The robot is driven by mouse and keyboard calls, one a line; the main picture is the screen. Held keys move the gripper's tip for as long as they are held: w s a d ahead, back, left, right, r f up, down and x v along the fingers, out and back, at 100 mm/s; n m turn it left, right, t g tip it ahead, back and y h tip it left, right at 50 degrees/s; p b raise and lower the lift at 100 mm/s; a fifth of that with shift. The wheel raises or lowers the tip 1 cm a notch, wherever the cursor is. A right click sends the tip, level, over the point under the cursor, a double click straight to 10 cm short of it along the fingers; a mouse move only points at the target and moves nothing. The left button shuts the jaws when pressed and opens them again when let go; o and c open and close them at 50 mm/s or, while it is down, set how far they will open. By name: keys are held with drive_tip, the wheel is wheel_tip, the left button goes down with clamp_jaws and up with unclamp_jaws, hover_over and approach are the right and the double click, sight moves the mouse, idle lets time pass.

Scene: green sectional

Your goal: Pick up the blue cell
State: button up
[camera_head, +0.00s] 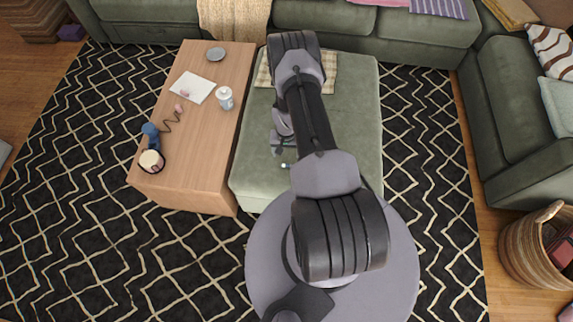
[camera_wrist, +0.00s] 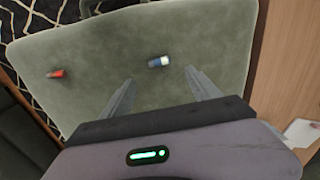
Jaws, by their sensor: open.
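The blue cell (camera_wrist: 165,61) is a small cylinder with a blue part and a white part. It lies on its side on the green ottoman (camera_wrist: 100,50) in the wrist view. My gripper (camera_wrist: 159,75) is open and empty, with its fingers apart and the cell beyond and roughly between the tips. They do not appear to touch it. In the head view a small pale and bluish item (camera_head: 285,166) lies on the ottoman (camera_head: 258,180) just below my gripper (camera_head: 277,150); it is too small to identify surely.
A red cell-like cylinder (camera_wrist: 57,73) lies to the left on the ottoman in the wrist view. A wooden table (camera_head: 195,135) stands left of the ottoman in the head view, with a white can (camera_head: 225,98), paper (camera_head: 192,87) and a grey dish (camera_head: 216,54).

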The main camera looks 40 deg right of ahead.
drive_tip(key=f+b, duration=0.1)
drive_tip(key=f, duration=0.2)
drive_tip(key=f+b, duration=0.1)
drive_tip(key=f, duration=0.2)
drive_tip(key=f+b, duration=0.1)
drive_tip(key=f, duration=0.3)
drive_tip(key=shift+d+b, duration=0.3)
drive_tip(key=shift+b, duration=0.05)
drive_tip(key=shift+r, duration=0.1)
drive_tip(key=c, duration=1.4)
